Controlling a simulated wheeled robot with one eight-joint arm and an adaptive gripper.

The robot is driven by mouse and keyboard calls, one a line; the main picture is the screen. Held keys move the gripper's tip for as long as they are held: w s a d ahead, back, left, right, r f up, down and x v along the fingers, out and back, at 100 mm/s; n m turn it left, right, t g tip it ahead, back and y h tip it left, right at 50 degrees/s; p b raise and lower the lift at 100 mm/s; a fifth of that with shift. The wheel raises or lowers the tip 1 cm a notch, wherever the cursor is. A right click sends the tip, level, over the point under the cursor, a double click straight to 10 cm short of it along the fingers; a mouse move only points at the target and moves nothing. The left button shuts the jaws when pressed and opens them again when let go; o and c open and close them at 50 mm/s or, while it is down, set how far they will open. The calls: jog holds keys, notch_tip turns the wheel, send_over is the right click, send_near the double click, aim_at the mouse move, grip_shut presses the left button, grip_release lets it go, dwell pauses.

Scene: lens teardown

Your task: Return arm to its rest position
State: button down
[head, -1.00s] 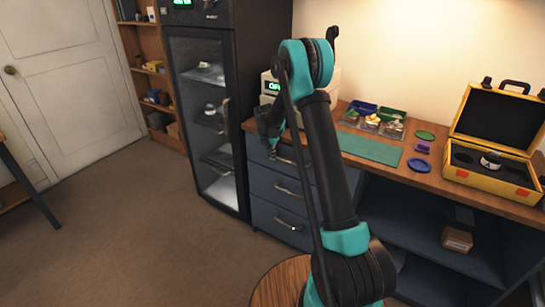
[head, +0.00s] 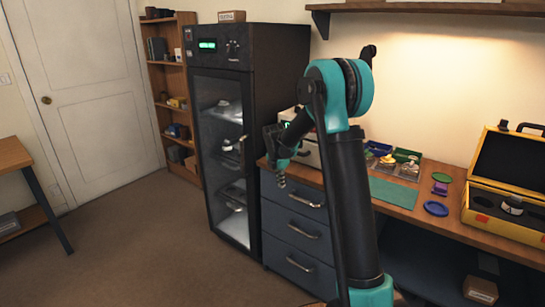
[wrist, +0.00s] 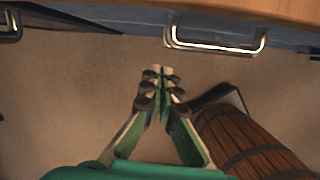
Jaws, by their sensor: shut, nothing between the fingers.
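My arm, black and teal, rises in the head view and bends over at the elbow. My gripper (head: 281,180) hangs at its end, pointing down in front of the drawer unit (head: 303,232). In the wrist view my gripper (wrist: 162,75) is shut and empty, its fingertips together over the brown floor (wrist: 95,85). A metal drawer handle (wrist: 215,45) shows just beyond the fingertips, apart from them as far as I can tell.
A dark glass-door cabinet (head: 222,150) stands left of the drawers. The worktop carries a green mat (head: 393,192), small trays, a blue ring (head: 436,208) and an open yellow case (head: 487,215). A wooden barrel-like thing (wrist: 245,140) is below right in the wrist view.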

jog(key=s+d+r+m, duration=0.2)
jog(key=s+d+m, duration=0.15)
jog(key=s, duration=0.25)
jog(key=s+d+r+m, duration=0.2)
jog(key=s+m, duration=0.3)
jog(key=s+d+f+m, duration=0.1)
jog(key=s+d+m, duration=0.1)
jog(key=s+m, duration=0.4)
jog(key=s+d+f+m+t+y, duration=0.1)
jog(key=s+m, duration=0.5)
jog(key=s, duration=0.6)
jog(key=s+d+f+m+t, duration=0.1)
jog(key=s+d+f+m, duration=0.1)
jog(key=s+m, duration=0.4)
jog(key=s+d, duration=0.1)
jog(key=s, duration=0.2)
jog(key=shift+d+f+y, duration=0.3)
jog(key=shift+d+f, duration=0.05)
jog(key=shift+f, duration=0.05)
jog(key=shift+m, duration=0.25)
